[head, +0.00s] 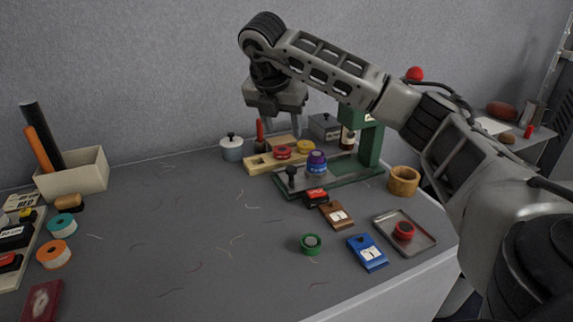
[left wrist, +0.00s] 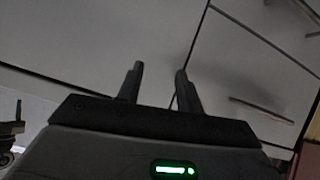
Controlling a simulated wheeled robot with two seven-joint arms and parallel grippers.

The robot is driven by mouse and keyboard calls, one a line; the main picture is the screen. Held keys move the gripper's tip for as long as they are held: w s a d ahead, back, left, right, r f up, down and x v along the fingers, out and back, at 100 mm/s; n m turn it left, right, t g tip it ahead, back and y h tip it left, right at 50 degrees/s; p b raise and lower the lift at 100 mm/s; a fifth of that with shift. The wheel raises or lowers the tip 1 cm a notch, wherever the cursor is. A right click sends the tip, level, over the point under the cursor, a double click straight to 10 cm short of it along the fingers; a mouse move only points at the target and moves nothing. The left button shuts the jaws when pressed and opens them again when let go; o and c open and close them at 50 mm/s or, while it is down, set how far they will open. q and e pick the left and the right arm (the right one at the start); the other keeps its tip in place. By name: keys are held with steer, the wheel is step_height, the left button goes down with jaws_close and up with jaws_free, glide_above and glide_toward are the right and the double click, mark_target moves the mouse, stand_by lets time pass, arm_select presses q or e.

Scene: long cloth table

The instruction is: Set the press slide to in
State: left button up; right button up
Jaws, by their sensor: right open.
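The green press (head: 371,146) stands at the back right of the table, its base reaching left and forward. A black knob (head: 291,172) stands at the front left of its base, beside a grey slide plate (head: 300,184). A purple spool (head: 317,163) sits on or just behind the plate. My right gripper (head: 282,130) is open and points down above and behind the knob, apart from it. Its fingertips are partly lost against the items behind. My left gripper (left wrist: 158,85) shows only in the left wrist view, with fingers apart and nothing between, facing pale panels.
A wooden block (head: 257,166) with red and yellow spools lies behind the press base. A red-black stamp (head: 316,197), brown card (head: 337,215) and metal tray (head: 424,243) lie in front. A wooden cup (head: 404,181) stands right.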

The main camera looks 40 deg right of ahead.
mark_target(291, 168)
steer(key=x, duration=1.4)
steer(key=shift+f, duration=0.25)
